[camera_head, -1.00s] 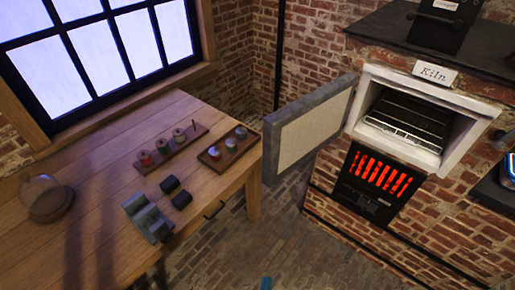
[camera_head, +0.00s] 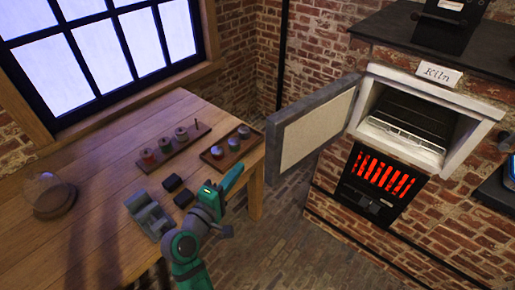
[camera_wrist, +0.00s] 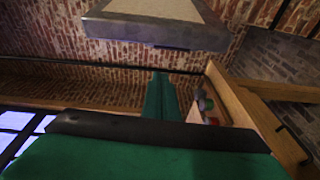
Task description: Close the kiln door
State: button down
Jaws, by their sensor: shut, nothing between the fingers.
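The kiln door (camera_head: 315,132) stands wide open, swung out to the left of the kiln opening (camera_head: 405,125). Its pale inner panel faces the head camera. The kiln is set in brickwork under a "Kiln" label (camera_head: 437,75). My gripper (camera_head: 238,170) is shut and empty, left of the door's free edge and near the right end of the table. It appears apart from the door. In the wrist view, the green fingers (camera_wrist: 161,90) point toward the door's grey edge (camera_wrist: 150,33), which lies beyond them.
The wooden table (camera_head: 95,150) at left holds a tray of jars (camera_head: 232,145), a rack of spools (camera_head: 172,152), a grey block fixture (camera_head: 148,213) and a glass dome (camera_head: 52,195). A glowing red grate (camera_head: 380,175) sits below the kiln opening. Brick floor lies between table and kiln.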

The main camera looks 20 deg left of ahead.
jog(key=w+d+r+h, duration=0.1)
jog(key=w+d+r, duration=0.2)
jog(key=w, duration=0.5)
jog(key=shift+d+r, duration=0.35)
jog(key=shift+d, duration=0.05)
dwell(0.3)
dwell(0.3)
